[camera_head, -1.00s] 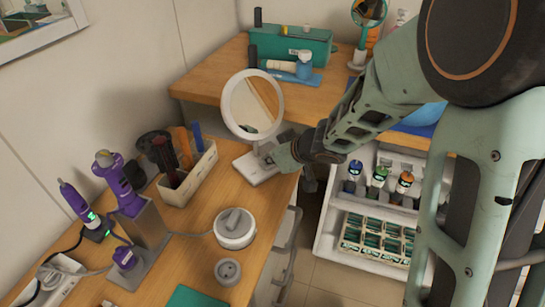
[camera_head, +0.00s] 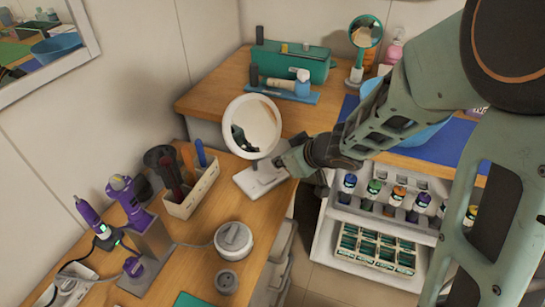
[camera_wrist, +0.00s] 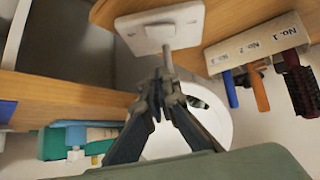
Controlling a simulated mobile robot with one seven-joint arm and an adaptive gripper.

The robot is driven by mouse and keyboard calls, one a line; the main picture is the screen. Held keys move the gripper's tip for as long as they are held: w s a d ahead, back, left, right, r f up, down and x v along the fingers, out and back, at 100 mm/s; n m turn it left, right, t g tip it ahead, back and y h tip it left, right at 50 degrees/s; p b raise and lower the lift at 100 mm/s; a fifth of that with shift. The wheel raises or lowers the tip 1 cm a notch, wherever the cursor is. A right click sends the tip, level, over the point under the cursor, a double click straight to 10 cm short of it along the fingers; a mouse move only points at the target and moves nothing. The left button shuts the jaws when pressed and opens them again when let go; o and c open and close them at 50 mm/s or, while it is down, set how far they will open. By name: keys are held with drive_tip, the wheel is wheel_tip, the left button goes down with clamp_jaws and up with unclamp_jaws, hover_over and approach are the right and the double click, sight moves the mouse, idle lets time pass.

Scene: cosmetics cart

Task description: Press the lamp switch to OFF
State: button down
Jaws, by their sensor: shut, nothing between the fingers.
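The lamp is a round white ring mirror (camera_head: 251,125) on a short stem, upright on the wooden table. Its white rectangular base (camera_head: 246,183) lies flat on the table near the right edge. Whether the switch reads ON or OFF cannot be told. My gripper (camera_head: 279,163) is at the right of the stem, over the base. In the wrist view my gripper (camera_wrist: 159,88) is shut and empty, its tips close to the base; contact is unclear.
A brush holder (camera_head: 192,194) stands left of the lamp, and a round white pot (camera_head: 234,239) in front. Purple hair tools (camera_head: 130,201) stand farther left. A tiered bottle cart (camera_head: 330,240) is at the right, below table height.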

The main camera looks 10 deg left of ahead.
drive_tip(key=v, duration=0.2)
drive_tip(key=p+v, duration=0.1)
drive_tip(key=v, duration=0.1)
drive_tip(key=shift+w+d+r+p, duration=0.1)
drive_tip(key=shift+w+d+p, duration=0.05)
drive_tip(key=shift+d+p, duration=0.15)
